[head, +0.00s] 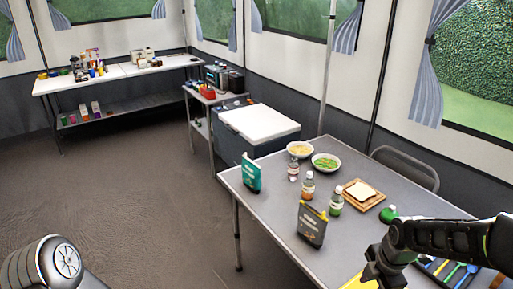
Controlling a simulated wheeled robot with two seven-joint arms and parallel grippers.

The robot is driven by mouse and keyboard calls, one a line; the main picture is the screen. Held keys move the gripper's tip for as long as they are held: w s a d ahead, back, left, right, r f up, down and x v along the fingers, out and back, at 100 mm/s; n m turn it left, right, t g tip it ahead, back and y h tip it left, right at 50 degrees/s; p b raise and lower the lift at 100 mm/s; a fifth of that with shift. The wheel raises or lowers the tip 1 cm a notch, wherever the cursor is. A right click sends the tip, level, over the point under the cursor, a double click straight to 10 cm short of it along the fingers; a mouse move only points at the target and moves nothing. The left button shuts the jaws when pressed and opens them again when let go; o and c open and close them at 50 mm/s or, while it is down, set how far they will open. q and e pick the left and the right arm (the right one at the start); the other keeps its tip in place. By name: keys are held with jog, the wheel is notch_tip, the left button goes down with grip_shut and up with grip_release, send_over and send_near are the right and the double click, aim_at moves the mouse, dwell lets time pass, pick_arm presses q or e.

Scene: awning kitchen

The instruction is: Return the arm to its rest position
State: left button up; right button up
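My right arm comes in from the right edge over the near part of the grey table (270,190). Its gripper (383,276) points down near the bottom edge, beside a yellow item (352,283). The fingertips are not clear enough to tell whether it is open or shut. My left gripper is out of view.
The table holds a teal box (251,173), a dark pouch (312,224), bottles (336,204), two bowls (326,162), bread (359,191) on a board, and colourful utensils (451,271) under my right arm. A cooler (258,122) stands behind. Floor at left is clear.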

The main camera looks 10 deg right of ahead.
jog(key=a+f+m+t+y, duration=0.2)
jog(key=a+f+m+y, duration=0.1)
jog(key=a+f+m, duration=1.15)
jog(key=s+a+f+m+g, duration=0.1)
jog(key=s+a+f+m, duration=0.2)
jog(key=s+a, duration=0.3)
jog(key=s+a+f+m+g, duration=0.2)
jog(key=s+a+f, duration=0.3)
jog(key=s, duration=0.5)
jog(key=shift+a+f+m+y, duration=0.35)
jog(key=shift+a+m, duration=0.2)
jog(key=shift+a, duration=0.25)
